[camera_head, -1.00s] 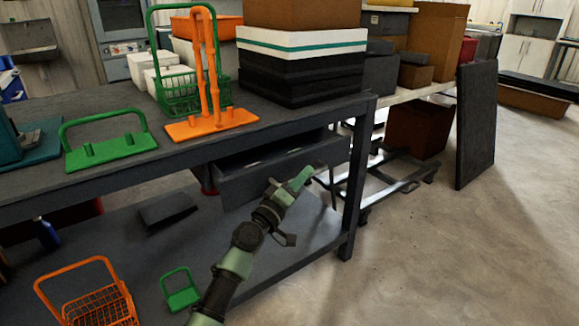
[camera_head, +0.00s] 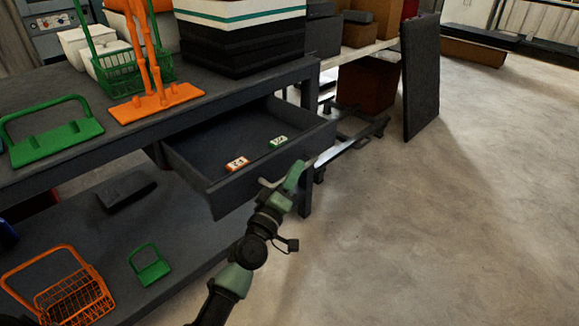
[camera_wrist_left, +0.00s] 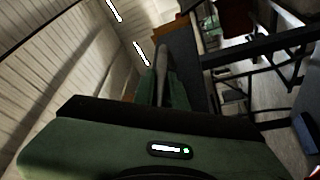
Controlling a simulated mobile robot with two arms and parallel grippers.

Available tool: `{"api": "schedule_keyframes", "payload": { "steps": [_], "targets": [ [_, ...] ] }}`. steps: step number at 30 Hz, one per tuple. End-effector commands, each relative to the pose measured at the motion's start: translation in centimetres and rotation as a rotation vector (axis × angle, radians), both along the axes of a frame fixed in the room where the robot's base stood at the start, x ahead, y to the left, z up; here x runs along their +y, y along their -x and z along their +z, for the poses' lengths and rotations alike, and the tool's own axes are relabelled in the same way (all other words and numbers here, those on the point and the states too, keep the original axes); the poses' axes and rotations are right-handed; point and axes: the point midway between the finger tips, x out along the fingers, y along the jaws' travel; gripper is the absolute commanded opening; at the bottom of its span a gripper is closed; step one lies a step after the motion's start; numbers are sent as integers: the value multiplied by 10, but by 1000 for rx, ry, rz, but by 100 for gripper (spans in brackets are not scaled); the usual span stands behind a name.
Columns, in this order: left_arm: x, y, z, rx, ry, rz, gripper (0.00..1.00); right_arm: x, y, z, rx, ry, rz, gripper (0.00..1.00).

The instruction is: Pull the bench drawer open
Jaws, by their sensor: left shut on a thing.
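The dark grey bench drawer (camera_head: 236,192) stands pulled well out from under the bench top in the head view, its inside showing. Two small labelled tags lie in it, one orange and white (camera_head: 237,163) and one green and white (camera_head: 278,142). My left gripper (camera_head: 280,182) is at the drawer's front face, shut on the pale bar handle (camera_head: 265,183); the gripper hides part of the handle. In the left wrist view my green gripper body fills the bottom and the contact is hard to make out. My right gripper is not in view.
The bench top (camera_head: 40,92) holds an orange rack (camera_head: 150,104), a green rack (camera_head: 55,142), a green basket (camera_head: 120,75) and stacked boxes. An orange basket (camera_head: 75,300) and small green rack (camera_head: 149,266) are on the lower shelf. Open floor (camera_head: 450,220) lies to the right.

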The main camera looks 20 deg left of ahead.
Motion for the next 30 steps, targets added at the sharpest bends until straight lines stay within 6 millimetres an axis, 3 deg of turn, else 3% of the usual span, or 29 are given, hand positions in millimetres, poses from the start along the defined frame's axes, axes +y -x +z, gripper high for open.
{"api": "schedule_keyframes", "payload": {
  "steps": [9, 10, 12, 23, 30],
  "targets": [
    [0, 0, -2, 2, 0, 0, 0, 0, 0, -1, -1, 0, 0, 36],
    [0, 0, -2, 2, 0, 0, 18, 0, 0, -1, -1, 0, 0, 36],
    [0, 0, -2, 2, 1, 0, 34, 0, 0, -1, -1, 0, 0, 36],
    [0, 4, -2, 2, 0, 0, 34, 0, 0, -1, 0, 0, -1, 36],
    [3, 39, -12, 5, -2, 0, 34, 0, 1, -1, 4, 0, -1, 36]
  ]
}}
